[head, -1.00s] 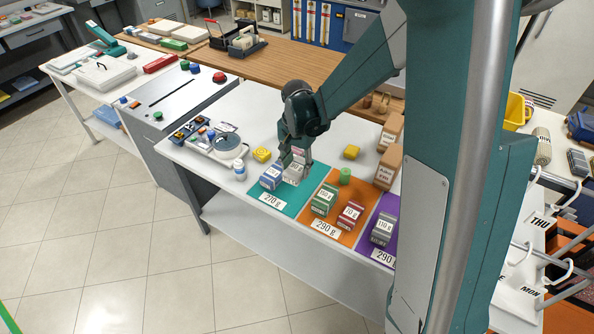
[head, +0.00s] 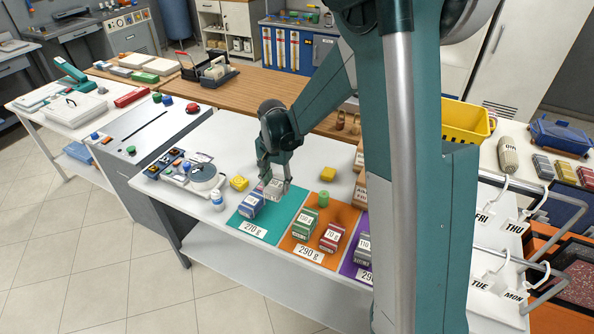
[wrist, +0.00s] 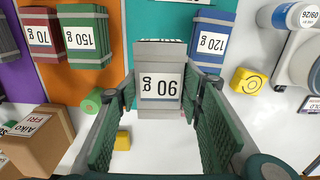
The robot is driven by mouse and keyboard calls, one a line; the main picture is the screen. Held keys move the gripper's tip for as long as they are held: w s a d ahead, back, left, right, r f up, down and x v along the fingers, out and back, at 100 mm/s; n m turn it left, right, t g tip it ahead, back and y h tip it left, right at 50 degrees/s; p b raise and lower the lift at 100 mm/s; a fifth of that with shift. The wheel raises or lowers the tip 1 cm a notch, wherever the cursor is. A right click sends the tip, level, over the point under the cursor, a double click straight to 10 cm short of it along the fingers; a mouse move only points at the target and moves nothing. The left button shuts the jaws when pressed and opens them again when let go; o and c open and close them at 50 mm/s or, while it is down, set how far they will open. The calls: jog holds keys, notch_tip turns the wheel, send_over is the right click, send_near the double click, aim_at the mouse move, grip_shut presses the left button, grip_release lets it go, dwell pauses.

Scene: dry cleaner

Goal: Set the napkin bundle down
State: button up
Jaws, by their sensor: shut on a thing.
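My gripper (head: 273,187) is over the back part of the teal mat (head: 262,230), with a finger on each side of a grey napkin bundle (wrist: 159,82) labelled 90 g. It is shut on this bundle. The bundle also shows between the fingers in the head view (head: 272,190). It looks upright and low over the mat; I cannot tell whether its underside touches. A blue bundle (head: 250,205), labelled 120 g in the wrist view (wrist: 211,40), stands close beside it on the mat. The mat's front card (head: 253,230) reads 270 g.
Green (head: 302,222) and red (head: 331,236) bundles stand on the orange mat (head: 290,237). A grey bundle (head: 362,245) is on the purple mat. Cartons (wrist: 38,138) stand behind the mats.

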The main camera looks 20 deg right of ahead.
jog(key=w+d, duration=0.8)
jog(key=w, duration=0.4)
send_over(299, 167)
jog(key=shift+s+f+p, duration=0.1)
jog(key=shift+p, duration=0.35)
jog(key=shift+f, duration=0.1)
jog(key=shift+f+b, duration=0.3)
jog(key=shift+f, duration=2.75)
jog(key=shift+f, duration=1.85)
jog(key=shift+f+b, duration=0.2)
jog(key=shift+b, duration=0.1)
jog(key=o, duration=0.9)
jog(key=shift+r, duration=0.15)
